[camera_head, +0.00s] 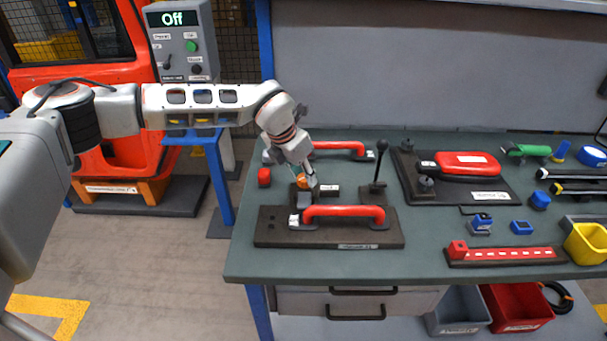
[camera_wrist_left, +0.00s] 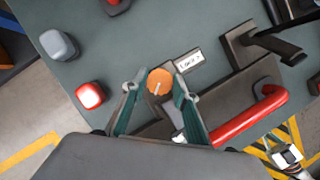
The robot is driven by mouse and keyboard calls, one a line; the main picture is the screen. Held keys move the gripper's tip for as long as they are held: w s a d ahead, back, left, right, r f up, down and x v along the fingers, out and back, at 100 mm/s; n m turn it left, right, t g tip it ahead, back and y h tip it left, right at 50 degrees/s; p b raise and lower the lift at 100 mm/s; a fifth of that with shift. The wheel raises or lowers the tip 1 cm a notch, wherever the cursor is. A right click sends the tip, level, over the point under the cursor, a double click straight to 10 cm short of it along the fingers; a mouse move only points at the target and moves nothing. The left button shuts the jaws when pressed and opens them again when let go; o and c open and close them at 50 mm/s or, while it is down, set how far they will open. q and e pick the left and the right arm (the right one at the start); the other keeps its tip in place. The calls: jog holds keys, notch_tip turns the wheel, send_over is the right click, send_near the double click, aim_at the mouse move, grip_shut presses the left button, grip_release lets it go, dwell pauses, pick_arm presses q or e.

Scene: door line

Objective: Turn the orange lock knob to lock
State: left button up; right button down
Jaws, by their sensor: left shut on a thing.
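The orange lock knob (camera_head: 304,181) sits on a small dark base on the bench, behind the left end of the front red handle.
The front red handle (camera_head: 345,211) is close to my left gripper. A black lever (camera_head: 378,175) stands to the right. A red button block (camera_head: 264,177) is at the left. A second red handle (camera_head: 338,150) lies behind. The front bench edge is clear.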

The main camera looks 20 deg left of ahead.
dwell(0.3)
pick_arm(q)
jog(key=o, duration=0.9)
jog(key=shift+o, duration=1)
